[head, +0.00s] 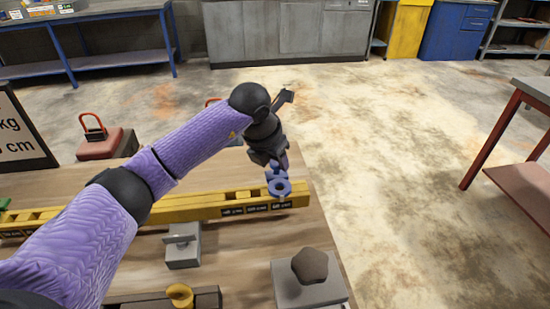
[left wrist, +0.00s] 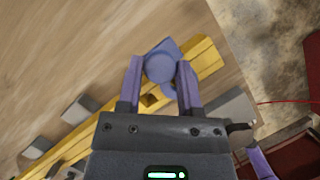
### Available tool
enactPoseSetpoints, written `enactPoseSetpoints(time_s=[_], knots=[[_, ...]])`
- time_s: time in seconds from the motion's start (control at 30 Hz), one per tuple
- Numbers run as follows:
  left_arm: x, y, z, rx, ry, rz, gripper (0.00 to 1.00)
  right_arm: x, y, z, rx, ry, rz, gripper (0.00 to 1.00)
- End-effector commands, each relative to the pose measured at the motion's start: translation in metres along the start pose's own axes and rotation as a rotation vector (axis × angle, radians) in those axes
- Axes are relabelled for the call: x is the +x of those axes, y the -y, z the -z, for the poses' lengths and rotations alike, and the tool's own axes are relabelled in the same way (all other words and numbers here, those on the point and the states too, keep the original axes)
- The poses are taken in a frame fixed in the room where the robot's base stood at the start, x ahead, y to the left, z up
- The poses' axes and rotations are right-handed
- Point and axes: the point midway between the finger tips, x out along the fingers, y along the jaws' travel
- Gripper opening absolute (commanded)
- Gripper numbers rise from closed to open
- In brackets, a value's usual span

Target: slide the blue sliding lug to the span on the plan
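The blue sliding lug (head: 279,186) sits on the yellow beam (head: 190,206), near its right end, above small dark labels too small to read surely. My left gripper (head: 277,168) is over the lug from behind. In the left wrist view the lug (left wrist: 161,66) is between the two purple fingers (left wrist: 160,80), which appear to touch its sides. The plan board (head: 20,130) at the left edge is cut off; only "kg" and "cm" show. My right gripper is not in view.
On the wooden table, a grey block (head: 183,250) and a grey plate (head: 305,287) with a brown knob (head: 310,266) stand in front of the beam. A yellow ring-like part (head: 180,295) is at the front. A red-handled weight (head: 98,140) stands behind.

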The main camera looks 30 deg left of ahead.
Motion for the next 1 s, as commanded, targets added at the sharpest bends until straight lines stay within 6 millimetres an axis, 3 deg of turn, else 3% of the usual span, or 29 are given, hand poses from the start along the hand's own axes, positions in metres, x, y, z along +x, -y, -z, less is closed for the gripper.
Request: enactPoseSetpoints(time_s=[0.03,0.2,0.6,1.0], knots=[[-0.0001,0.0000,0.0000,0.000,0.000,0.000,0.33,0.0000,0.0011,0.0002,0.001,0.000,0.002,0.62],[-0.0001,-0.0001,0.0000,0.000,0.000,0.000,0.00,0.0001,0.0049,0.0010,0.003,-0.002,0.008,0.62],[-0.0002,0.0000,-0.0001,0.000,0.001,0.000,0.00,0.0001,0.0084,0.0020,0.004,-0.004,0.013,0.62],[-0.0003,0.0000,-0.0002,0.000,0.001,0.000,0.00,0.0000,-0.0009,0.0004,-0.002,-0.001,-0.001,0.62]])
